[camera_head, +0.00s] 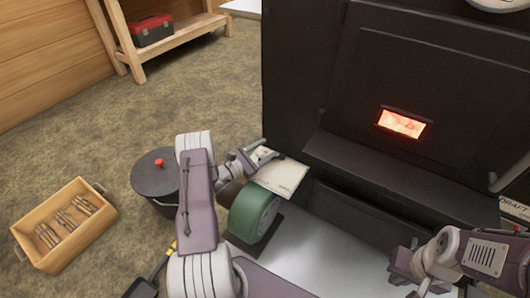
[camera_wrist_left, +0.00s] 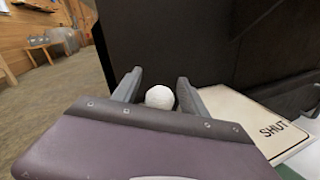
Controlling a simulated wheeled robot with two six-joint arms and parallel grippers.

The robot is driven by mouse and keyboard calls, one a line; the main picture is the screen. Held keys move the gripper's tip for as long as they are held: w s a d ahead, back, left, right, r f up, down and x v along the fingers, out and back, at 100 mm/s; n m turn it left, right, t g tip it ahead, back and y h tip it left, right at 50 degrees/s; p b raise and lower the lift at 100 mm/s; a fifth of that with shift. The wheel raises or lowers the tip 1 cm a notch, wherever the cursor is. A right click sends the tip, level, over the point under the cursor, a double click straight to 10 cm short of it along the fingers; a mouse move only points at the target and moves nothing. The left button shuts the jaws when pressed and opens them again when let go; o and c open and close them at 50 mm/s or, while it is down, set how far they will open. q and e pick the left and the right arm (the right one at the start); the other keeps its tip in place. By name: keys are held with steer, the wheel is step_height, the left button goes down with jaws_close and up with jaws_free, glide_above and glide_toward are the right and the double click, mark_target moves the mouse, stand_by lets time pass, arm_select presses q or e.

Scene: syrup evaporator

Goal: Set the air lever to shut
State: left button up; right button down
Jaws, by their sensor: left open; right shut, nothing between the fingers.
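The air lever's round white knob (camera_wrist_left: 160,97) shows in the left wrist view between the two fingers of my left gripper (camera_wrist_left: 158,88). The fingers are open on either side of it; I cannot tell whether they touch it. A pale plate marked SHUT (camera_wrist_left: 262,120) lies just right of the fingers. In the head view my left gripper (camera_head: 258,157) is at the lower left corner of the black evaporator, beside that pale plate (camera_head: 284,177). The lever's shaft is hidden. My right gripper (camera_head: 425,285) is shut and empty at the lower right, partly cut off.
The black evaporator (camera_head: 345,60) has a glowing window (camera_head: 402,123). A DRAFT plate (camera_head: 514,208) is at the right edge. A red toolbox (camera_head: 151,30) sits on a shelf.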

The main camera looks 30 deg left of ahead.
arm_select(q)
jaws_close()
stand_by(1.4)
